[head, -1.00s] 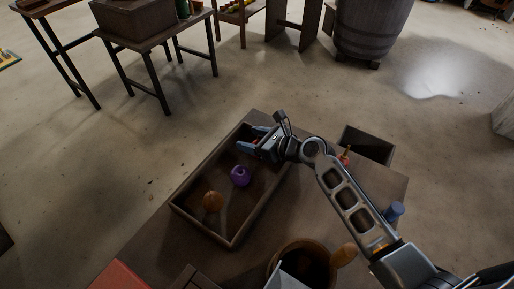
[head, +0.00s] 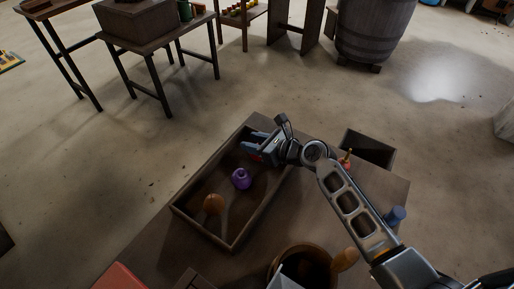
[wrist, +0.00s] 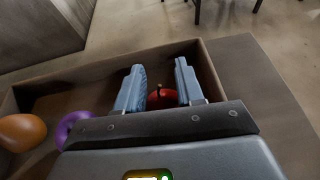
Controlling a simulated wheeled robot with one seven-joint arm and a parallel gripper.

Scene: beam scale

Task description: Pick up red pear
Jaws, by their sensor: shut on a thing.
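The red pear (wrist: 161,98) shows in the wrist view between the two blue fingers of my gripper (wrist: 160,85), with its dark stem up. My gripper is shut on it at the far end of the wooden tray (wrist: 215,88). In the head view my gripper (head: 256,143) is over the far end of the tray (head: 205,231), and only a bit of red shows below the fingers. I cannot tell whether the pear still touches the tray floor.
A purple fruit (head: 241,179) and an orange fruit (head: 213,204) lie in the tray. A dark open box (head: 368,147), a blue item (head: 396,215) and a round wooden container (head: 290,262) stand near my arm. The tray walls rise around the fruit.

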